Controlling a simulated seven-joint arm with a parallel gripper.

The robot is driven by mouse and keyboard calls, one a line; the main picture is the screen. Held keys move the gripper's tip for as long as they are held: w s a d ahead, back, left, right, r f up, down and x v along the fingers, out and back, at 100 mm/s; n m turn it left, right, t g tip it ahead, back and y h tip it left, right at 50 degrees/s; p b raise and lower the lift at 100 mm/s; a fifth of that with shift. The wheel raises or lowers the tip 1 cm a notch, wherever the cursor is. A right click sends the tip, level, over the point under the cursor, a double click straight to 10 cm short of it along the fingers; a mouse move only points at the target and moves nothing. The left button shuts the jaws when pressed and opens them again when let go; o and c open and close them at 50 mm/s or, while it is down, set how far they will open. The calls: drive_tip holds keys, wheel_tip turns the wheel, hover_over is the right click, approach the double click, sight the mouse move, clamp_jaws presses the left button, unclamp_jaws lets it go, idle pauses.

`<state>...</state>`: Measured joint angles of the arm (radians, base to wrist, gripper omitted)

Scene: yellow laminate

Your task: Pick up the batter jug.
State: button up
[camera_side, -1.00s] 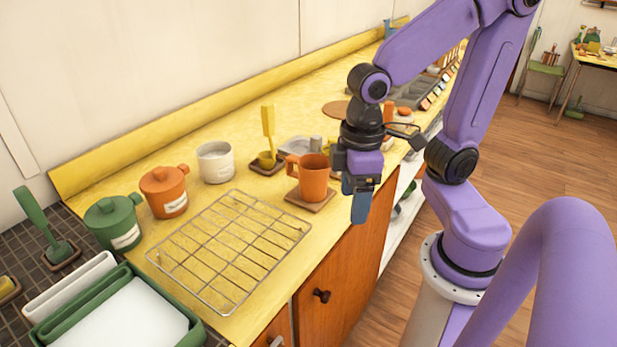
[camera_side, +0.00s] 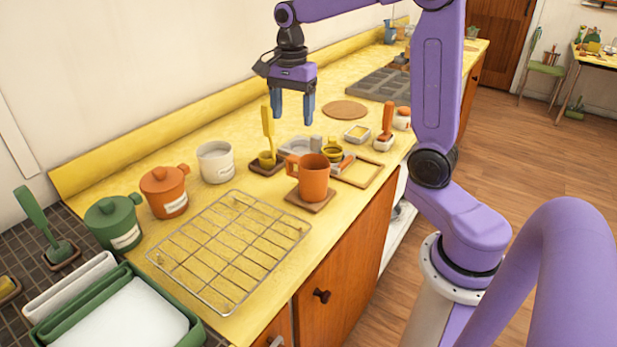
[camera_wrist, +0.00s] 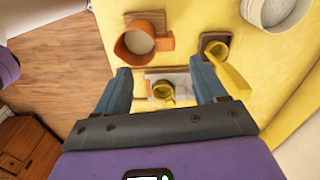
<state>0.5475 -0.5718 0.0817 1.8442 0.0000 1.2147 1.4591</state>
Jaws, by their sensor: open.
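The batter jug looks to be the orange jug (camera_side: 313,180) with a handle, upright on a brown square mat (camera_side: 310,199) near the counter's front edge. In the wrist view the jug (camera_wrist: 128,47) is at the top, left of centre, with pale contents and its handle to the right. My gripper (camera_side: 294,108) is open and empty, fingers pointing down, raised above the back of the counter behind the jug. In the wrist view my gripper's fingers (camera_wrist: 163,84) are apart, below the jug in the picture and not touching it.
A white pot (camera_side: 215,162), an orange lidded pot (camera_side: 164,192) and a wire rack (camera_side: 232,250) lie to the left. A round board (camera_side: 345,110) is further back.

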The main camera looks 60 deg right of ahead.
sight(295, 158)
drive_tip(key=shift+m, duration=0.5)
drive_tip(key=f, duration=0.8)
drive_tip(key=d+f, duration=0.1)
drive_tip(key=f, duration=0.3)
drive_tip(key=shift+w, duration=0.25)
drive_tip(key=shift+w+d+f, duration=0.1)
drive_tip(key=shift+f, duration=1.2)
drive_tip(key=shift+w+d+f, duration=0.1)
drive_tip(key=shift+f, duration=1.2)
drive_tip(key=c, duration=1.3)
